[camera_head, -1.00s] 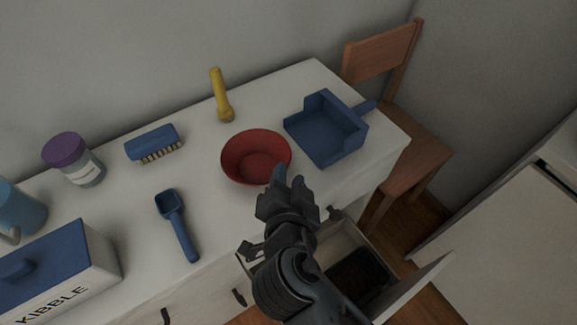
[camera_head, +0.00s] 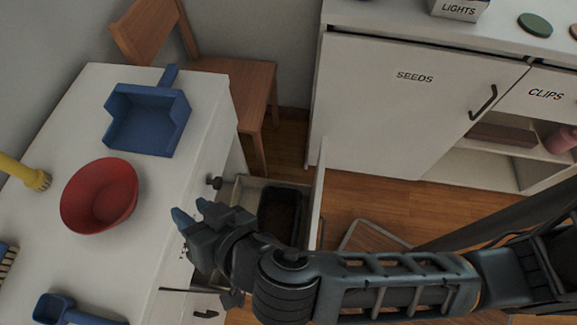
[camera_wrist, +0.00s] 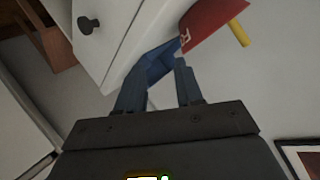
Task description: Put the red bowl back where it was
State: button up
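The red bowl (camera_head: 99,196) sits upright on the white table top, between the blue dustpan and the yellow flashlight. It looks empty.
A blue dustpan (camera_head: 147,122) lies behind the bowl, and a yellow flashlight (camera_head: 22,172) to its left. A blue scoop (camera_head: 55,308) lies nearer. An open drawer (camera_head: 245,190) with a dark tray (camera_head: 281,213) juts out below my gripper. A wooden chair (camera_head: 240,85) stands behind.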

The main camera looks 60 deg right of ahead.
jog(key=s+d+f+n+y, duration=0.2)
jog(key=s+d+n, duration=0.3)
jog(key=s, duration=0.6)
jog(key=s+d+r+n+t+h, duration=0.1)
jog(key=s+d+r+n+t, duration=0.1)
jog(key=s+d+r, duration=0.7)
jog(key=s+r, duration=0.1)
jog(key=s, duration=0.1)
jog(key=shift+s+r, duration=0.35)
